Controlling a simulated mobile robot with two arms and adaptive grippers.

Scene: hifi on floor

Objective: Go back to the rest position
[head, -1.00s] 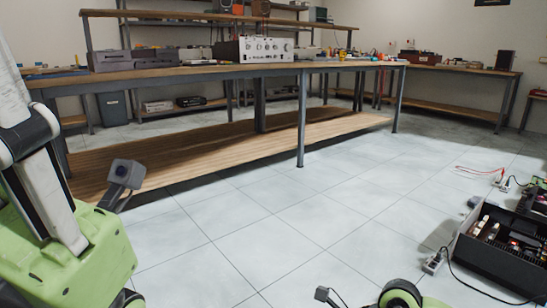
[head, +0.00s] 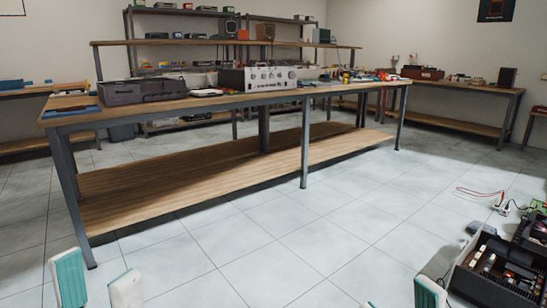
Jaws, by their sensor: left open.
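My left gripper (head: 98,284) shows at the bottom left edge as two pale fingertips with teal pads. They stand apart, with only floor visible between them. My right gripper (head: 398,298) shows at the bottom edge, right of centre, as two fingertips set apart, one barely in the picture. Nothing is seen held in either gripper. The rest of both arms is out of view.
An open black hifi case (head: 497,272) with parts inside lies on the floor at the lower right, near my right gripper. Red cables (head: 480,191) lie beyond it. A long workbench (head: 230,99) bears a silver amplifier (head: 258,77). The middle floor is clear.

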